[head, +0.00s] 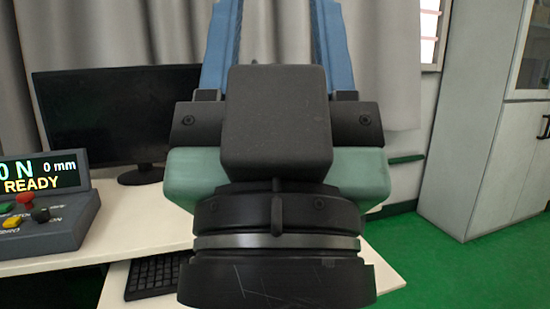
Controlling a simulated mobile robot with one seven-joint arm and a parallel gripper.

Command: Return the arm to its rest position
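My gripper (277,22) fills the middle of the head view, close to the camera and pointing up. Its two blue fingers stand well apart, with only grey curtain showing between them. The fingertips run out of the top of the frame. The gripper's black and green body and wrist hide what lies behind them. Nothing is seen held in the visible part of the fingers.
A control box (42,230) with a lit "READY" display and buttons stands on the white desk (140,215) at left. A black monitor (105,115) and keyboard (150,277) are behind my arm. A grey cabinet (480,130) stands at right over open green floor (480,275).

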